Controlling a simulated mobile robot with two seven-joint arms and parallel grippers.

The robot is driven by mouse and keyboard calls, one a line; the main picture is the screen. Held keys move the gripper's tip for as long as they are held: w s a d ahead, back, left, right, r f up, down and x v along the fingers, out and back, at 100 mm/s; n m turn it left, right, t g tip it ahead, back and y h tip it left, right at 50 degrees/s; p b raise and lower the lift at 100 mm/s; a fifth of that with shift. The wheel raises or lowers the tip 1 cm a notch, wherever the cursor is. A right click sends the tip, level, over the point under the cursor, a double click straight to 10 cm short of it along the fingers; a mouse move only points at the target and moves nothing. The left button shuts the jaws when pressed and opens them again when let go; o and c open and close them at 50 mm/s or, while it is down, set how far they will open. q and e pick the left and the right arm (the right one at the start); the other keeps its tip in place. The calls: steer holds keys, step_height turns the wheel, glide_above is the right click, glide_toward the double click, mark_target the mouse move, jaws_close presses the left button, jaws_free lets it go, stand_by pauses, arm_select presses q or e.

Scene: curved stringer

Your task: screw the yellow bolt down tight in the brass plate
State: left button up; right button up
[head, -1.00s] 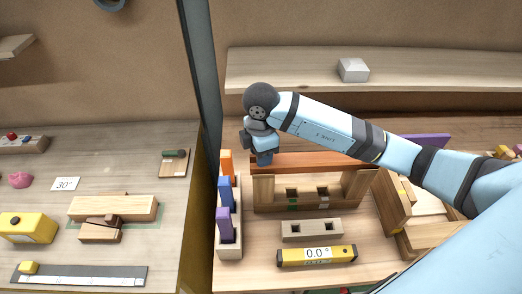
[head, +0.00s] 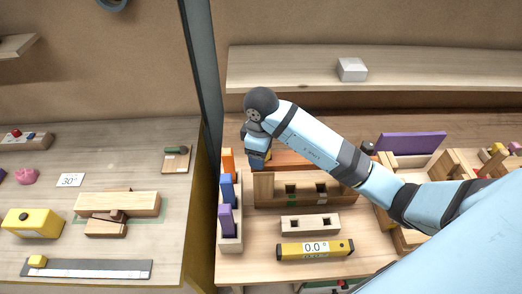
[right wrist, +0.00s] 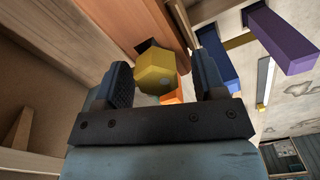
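The yellow bolt (right wrist: 157,72) shows its faceted head between the two fingers of my right gripper (right wrist: 165,80) in the right wrist view. The fingers stand apart, with a visible gap on the right side of the bolt head. A dark hole (right wrist: 146,45) in a reddish-brown board (right wrist: 120,22) lies just behind the head. In the head view, my right gripper (head: 258,160) points down at the left end of that board (head: 300,160), with a bit of yellow beside it. I cannot make out the brass plate or the bolt's shank. My left gripper is not in view.
A rack (head: 232,236) with orange, blue and purple pegs stands left of my right gripper. A slotted wooden fixture (head: 265,190), a small two-hole block (head: 310,224) and a yellow level (head: 315,249) lie in front. A grey post (head: 203,80) rises at left.

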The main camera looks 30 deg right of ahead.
stand_by(0.3)
steer(key=shift+d+r+n, duration=0.1)
steer(key=shift+n, duration=0.5)
steer(key=n, duration=0.5)
steer(key=shift+s, duration=0.1)
steer(key=n+b, duration=0.2)
steer(key=n, duration=0.3)
steer(key=shift+s+n, duration=0.15)
steer(key=shift+n, duration=0.15)
steer(key=shift+r, duration=0.2)
steer(key=shift+c, duration=0.3)
steer(key=c, duration=0.9)
steer(key=shift+a, duration=0.2)
